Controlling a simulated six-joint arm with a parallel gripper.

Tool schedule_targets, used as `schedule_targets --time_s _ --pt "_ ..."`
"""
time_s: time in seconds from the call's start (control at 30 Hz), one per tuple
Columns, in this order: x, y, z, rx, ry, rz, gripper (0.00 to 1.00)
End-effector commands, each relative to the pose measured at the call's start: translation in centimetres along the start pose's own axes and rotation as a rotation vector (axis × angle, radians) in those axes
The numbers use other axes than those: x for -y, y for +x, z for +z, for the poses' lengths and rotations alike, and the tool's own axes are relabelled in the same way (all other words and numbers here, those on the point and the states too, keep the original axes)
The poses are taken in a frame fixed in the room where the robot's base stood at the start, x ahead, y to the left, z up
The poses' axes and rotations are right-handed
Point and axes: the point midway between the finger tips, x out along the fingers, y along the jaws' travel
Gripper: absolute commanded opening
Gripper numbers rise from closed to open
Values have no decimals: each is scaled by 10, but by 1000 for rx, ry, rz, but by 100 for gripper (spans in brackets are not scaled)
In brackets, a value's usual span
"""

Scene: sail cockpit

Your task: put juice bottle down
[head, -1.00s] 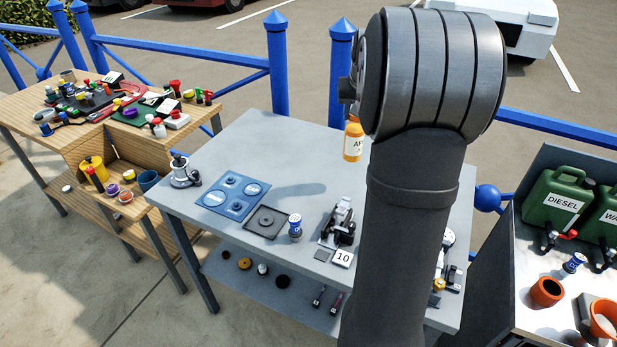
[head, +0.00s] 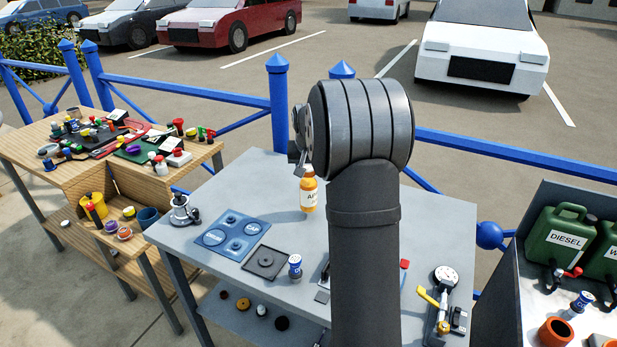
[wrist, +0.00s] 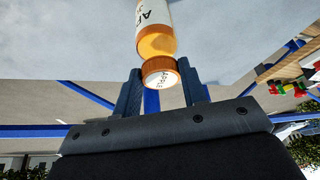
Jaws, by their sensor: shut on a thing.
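The juice bottle (head: 309,197) is clear with orange juice, a white label and an orange-brown cap. In the head view it hangs upright below my wrist, over the grey table (head: 262,187). I cannot tell whether its base touches the top. In the wrist view the bottle (wrist: 157,28) points away from me, with its cap (wrist: 160,72) between the fingers. My gripper (wrist: 160,78) is shut on the bottle at the cap end. My arm hides most of the gripper in the head view.
A blue plate with round pads (head: 232,235), a black square tray (head: 264,263) and a blue-white shaker (head: 295,267) stand left and front of the bottle. A gauge (head: 444,276) sits right. Bare table surrounds the bottle.

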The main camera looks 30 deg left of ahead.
Motion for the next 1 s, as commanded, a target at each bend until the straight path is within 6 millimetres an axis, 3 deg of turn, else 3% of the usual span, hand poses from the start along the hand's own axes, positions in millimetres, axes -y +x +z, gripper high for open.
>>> schedule_targets --time_s 0.17,0.53,0.57,0.67,1.0 --pt "0 24 10 2 0 0 0" --pt "0 28 12 1 0 0 0" --pt "0 29 13 3 0 0 41" --pt "0 28 12 2 0 0 60" --pt "0 25 11 1 0 0 60"
